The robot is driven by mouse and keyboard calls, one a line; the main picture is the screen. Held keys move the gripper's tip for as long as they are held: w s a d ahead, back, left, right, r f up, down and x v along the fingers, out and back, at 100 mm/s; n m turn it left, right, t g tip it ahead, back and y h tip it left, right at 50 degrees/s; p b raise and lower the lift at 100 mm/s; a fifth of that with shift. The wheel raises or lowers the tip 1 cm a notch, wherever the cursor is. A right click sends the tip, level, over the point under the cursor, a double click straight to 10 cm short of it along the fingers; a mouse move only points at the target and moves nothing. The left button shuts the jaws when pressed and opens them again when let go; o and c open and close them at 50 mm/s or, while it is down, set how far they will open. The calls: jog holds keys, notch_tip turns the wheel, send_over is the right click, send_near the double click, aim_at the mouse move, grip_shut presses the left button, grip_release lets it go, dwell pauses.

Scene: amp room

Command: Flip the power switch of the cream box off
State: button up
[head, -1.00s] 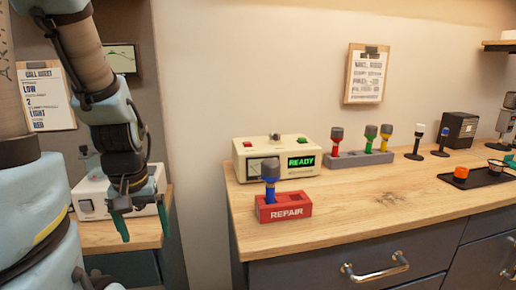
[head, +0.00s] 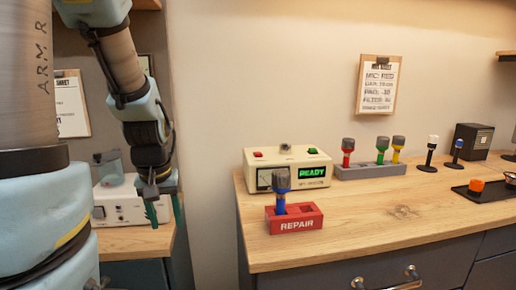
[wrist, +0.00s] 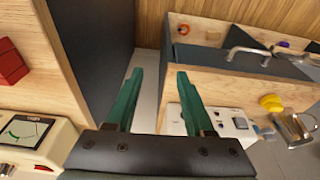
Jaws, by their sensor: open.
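The cream box (head: 262,180) stands on the wooden counter against the wall, with a lit green READY display and a dark meter window on its front. On its top are a red button (head: 257,154), a small metal switch or knob (head: 286,148) and a green button (head: 312,151). I cannot tell the position of the metal one. The cream box also shows at the lower left of the wrist view (wrist: 62,146). My gripper (head: 164,212) is open and empty, with green fingers, left of the counter and apart from the cream box. Its fingers (wrist: 157,78) point at the floor gap.
A red REPAIR block (head: 310,221) holding a blue plug (head: 281,190) stands before the cream box. A grey rack (head: 370,172) with several coloured plugs is to its right. A white box (head: 124,212) sits on the left bench. The counter's front middle is clear.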

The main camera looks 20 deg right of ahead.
jog(key=shift+t, duration=0.5)
jog(key=w+d+r, duration=0.1)
jog(key=w+d, duration=0.1)
jog(key=w+d+r, duration=0.1)
jog(key=w, duration=0.2)
jog(key=w+d+r, duration=0.1)
jog(key=w+d, duration=0.1)
jog(key=shift+w+d+r, duration=0.3)
jog(key=shift+d+r, duration=0.05)
jog(key=shift+r, duration=0.05)
jog(key=c, duration=0.4)
jog(key=shift+t, duration=0.7)
jog(key=w+d+r, duration=0.1)
jog(key=w+d, duration=0.1)
jog(key=w+d+r, duration=0.1)
jog(key=d+r, duration=0.1)
jog(key=w+d+r, duration=0.1)
jog(key=w+d, duration=0.1)
jog(key=shift+w+d+r+p, duration=0.2)
jog(key=shift+w+d+p, duration=0.15)
jog(key=shift+p, duration=0.05)
grip_shut()
jog(key=w+d+r+t, duration=0.3)
jog(key=d+r, duration=0.8)
jog(key=d, duration=0.5)
jog(key=shift+w+r+h+p, duration=0.15)
jog(key=shift+w+h+p, duration=0.2)
jog(key=shift+w, duration=0.25)
